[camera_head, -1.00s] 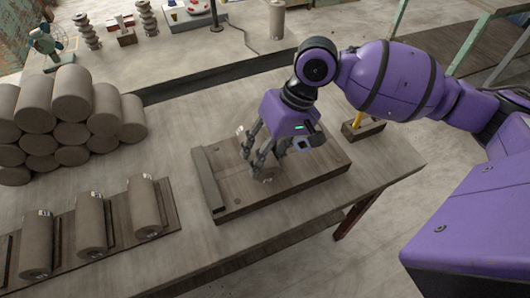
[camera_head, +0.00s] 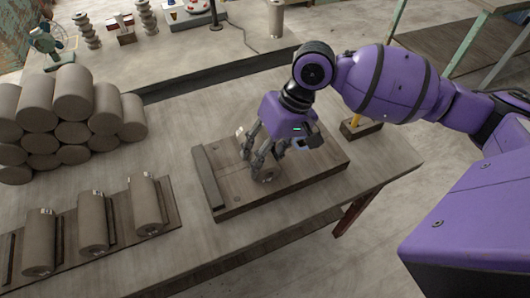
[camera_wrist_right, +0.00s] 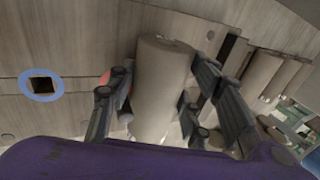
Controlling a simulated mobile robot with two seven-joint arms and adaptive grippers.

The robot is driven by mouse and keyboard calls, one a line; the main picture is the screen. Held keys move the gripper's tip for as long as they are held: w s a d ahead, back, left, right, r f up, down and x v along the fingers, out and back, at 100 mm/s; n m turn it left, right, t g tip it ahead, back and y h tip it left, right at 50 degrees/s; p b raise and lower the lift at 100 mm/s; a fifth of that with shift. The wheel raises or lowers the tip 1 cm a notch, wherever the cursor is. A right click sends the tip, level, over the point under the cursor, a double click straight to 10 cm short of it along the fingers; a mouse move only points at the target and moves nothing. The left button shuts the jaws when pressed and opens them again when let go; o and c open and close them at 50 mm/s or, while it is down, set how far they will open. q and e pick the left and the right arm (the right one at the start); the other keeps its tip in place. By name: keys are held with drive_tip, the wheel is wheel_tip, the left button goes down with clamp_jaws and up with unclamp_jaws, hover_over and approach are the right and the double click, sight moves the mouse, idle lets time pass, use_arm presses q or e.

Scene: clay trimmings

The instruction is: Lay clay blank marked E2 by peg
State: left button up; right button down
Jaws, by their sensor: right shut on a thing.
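My right gripper (camera_head: 258,163) is shut on a clay blank, a grey-brown cylinder whose round end (camera_head: 267,175) shows below the fingers. A small pale tag shows at its far end in the head view, too small to read. In the right wrist view the blank (camera_wrist_right: 160,88) fills the space between the two fingers. The blank is at the wooden board (camera_head: 320,165); I cannot tell whether it touches it. A blue ring around a dark square hole (camera_wrist_right: 42,86) shows left of the blank in the wrist view. I cannot make out the peg. My left gripper is not in view.
Tagged blanks (camera_head: 147,206) lie in a dark rack (camera_head: 170,219) at the lower left. A stack of plain clay cylinders (camera_head: 72,125) stands behind it. A small block with a yellow item (camera_head: 357,120) is right of the board. The bench front is clear.

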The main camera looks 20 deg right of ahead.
idle(0.3)
drive_tip(key=c, duration=0.8)
unclamp_jaws()
drive_tip(key=shift+f, duration=0.1)
drive_tip(key=v, duration=1.2)
